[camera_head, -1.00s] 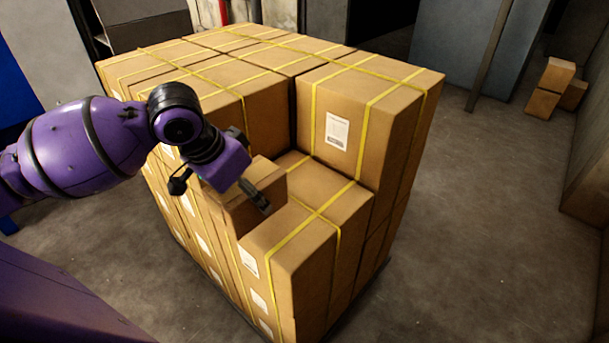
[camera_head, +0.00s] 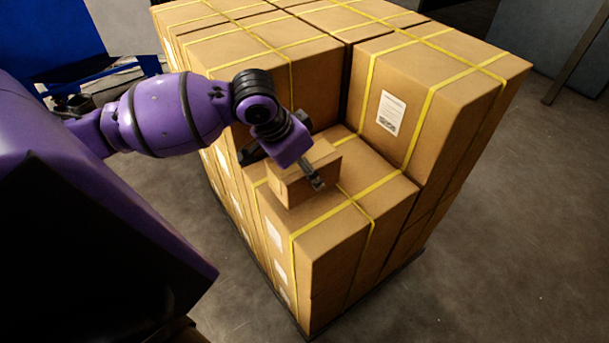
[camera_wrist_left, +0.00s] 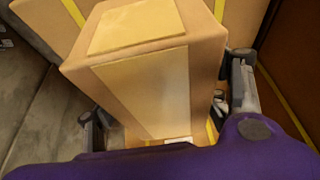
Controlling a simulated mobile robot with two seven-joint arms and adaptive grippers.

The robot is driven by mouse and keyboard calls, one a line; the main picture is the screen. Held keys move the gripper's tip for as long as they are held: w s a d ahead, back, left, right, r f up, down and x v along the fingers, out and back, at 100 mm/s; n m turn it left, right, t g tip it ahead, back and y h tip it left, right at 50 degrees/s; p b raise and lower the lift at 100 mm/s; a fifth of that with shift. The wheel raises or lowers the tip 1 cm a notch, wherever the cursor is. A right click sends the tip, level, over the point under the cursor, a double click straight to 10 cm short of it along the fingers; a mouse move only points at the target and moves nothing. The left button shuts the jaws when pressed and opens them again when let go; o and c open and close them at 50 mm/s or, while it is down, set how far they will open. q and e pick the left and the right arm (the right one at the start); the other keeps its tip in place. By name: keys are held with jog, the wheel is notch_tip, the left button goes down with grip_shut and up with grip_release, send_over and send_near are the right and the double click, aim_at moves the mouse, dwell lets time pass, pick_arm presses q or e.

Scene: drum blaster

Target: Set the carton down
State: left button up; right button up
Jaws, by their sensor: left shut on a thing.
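A small brown carton (camera_head: 306,182) with a lighter tape band is held by my left gripper (camera_head: 281,170) at the lower step of the stacked boxes. In the left wrist view the carton (camera_wrist_left: 150,75) lies between the two fingers of my left gripper (camera_wrist_left: 165,108), one finger on each side. The carton is over the top of the lower box (camera_head: 345,210), close to its surface. I cannot tell whether its underside touches the box. My right gripper is not in view.
Large strapped boxes (camera_head: 240,50) rise behind the carton. A taller box with a white label (camera_head: 425,95) stands to the right. The lower box top has bare room to the right of and in front of the carton. Open floor (camera_head: 500,200) lies to the right.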

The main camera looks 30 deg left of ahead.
pick_arm(q)
jog(key=shift+f, duration=1.3)
jog(key=o, duration=1.8)
jog(key=shift+f, duration=0.2)
jog(key=shift+o, duration=0.2)
jog(key=shift+r, duration=0.15)
jog(key=v, duration=1.2)
